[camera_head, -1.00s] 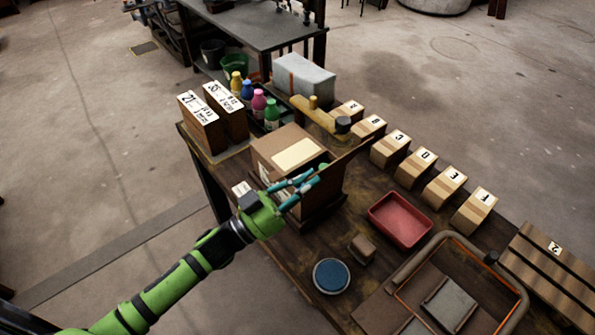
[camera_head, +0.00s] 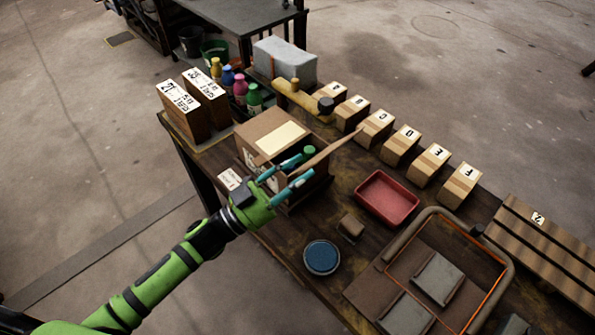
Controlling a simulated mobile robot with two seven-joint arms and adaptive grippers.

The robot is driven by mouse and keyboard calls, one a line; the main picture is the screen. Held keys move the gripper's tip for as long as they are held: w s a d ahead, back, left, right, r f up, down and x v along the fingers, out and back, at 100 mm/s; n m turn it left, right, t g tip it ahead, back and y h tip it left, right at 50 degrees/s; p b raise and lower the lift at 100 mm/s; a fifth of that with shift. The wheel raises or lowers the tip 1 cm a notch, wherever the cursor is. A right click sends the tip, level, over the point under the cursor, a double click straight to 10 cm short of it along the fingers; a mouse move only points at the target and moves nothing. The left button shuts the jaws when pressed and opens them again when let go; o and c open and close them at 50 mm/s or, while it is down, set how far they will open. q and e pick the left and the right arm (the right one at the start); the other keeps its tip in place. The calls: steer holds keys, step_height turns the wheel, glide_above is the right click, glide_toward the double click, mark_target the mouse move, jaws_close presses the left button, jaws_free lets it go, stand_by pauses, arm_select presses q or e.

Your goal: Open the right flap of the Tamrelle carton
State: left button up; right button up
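The brown carton (camera_head: 262,133) stands on the wooden table, with a pale label on its closed left top part; printing on its front is partly hidden by my gripper. Its right flap (camera_head: 335,145) stands raised and tilted out to the right. The opening beside it shows a green-topped thing (camera_head: 309,151) inside. My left gripper (camera_head: 307,165) is at the carton's front right top, its two teal fingers spread apart, one on the opening's side and one on the flap's outer side. Whether they touch the flap I cannot tell. My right gripper is out of view.
A yellow tool-like object (camera_head: 300,98) and small lettered boxes (camera_head: 374,127) stand behind and right. A red tray (camera_head: 387,198), a brown block (camera_head: 351,226) and a blue round dish (camera_head: 321,257) lie to the right and front. Bottles (camera_head: 240,88) and two labelled boxes (camera_head: 205,97) stand left.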

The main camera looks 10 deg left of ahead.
arm_select(q)
steer(key=v, duration=1.2)
steer(key=shift+f, duration=0.1)
stand_by(0.4)
steer(key=w+a+f+n+t+y, duration=0.1)
steer(key=w+a+f+n+y, duration=0.2)
steer(key=f, duration=0.4)
steer(key=w+a+f+n+t+y, duration=0.1)
steer(key=a+f+n+y, duration=0.2)
steer(key=f+y, duration=0.35)
steer(key=s+a+f+n+g+y, duration=0.2)
steer(key=s+f, duration=0.1)
steer(key=f, duration=0.6)
steer(key=s+a+f+n+g+y, duration=0.2)
steer(key=s+a+f+n+y, duration=0.1)
steer(key=f, duration=0.7)
steer(key=s+d+f+n+g, duration=0.1)
steer(key=s+f+g, duration=0.2)
steer(key=s+f, duration=0.3)
steer(key=s+d+f+n+g+y, duration=0.1)
steer(key=s+f+g, duration=0.3)
steer(key=s, duration=0.8)
steer(key=s+d+f+n+g+y, duration=0.1)
steer(key=s+f+g, duration=0.3)
steer(key=s+f, duration=0.4)
steer(key=shift+s+d, duration=0.6)
steer(key=shift+s, duration=0.25)
